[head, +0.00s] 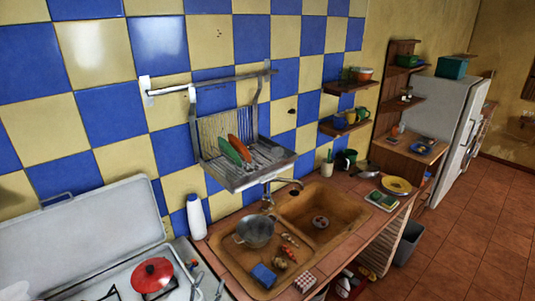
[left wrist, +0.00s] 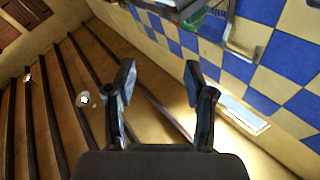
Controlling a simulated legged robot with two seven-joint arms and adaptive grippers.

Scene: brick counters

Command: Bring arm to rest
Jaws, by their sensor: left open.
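My left gripper (left wrist: 158,84) shows in the left wrist view. Its two dark fingers stand wide apart with nothing between them. Beyond them are a yellowish surface with dark beams and a blue and yellow tiled wall (left wrist: 245,70). In the head view I cannot clearly make out either gripper. A pale shape at the bottom left corner there is too cut off to tell. My right gripper is in neither view.
A stove with a raised lid (head: 85,235) and a red pot lid (head: 152,275) is at lower left. A white bottle (head: 196,217) stands beside the sink (head: 325,235). A dish rack (head: 240,175) juts from the wall above. Tiled floor (head: 470,225) is open at right.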

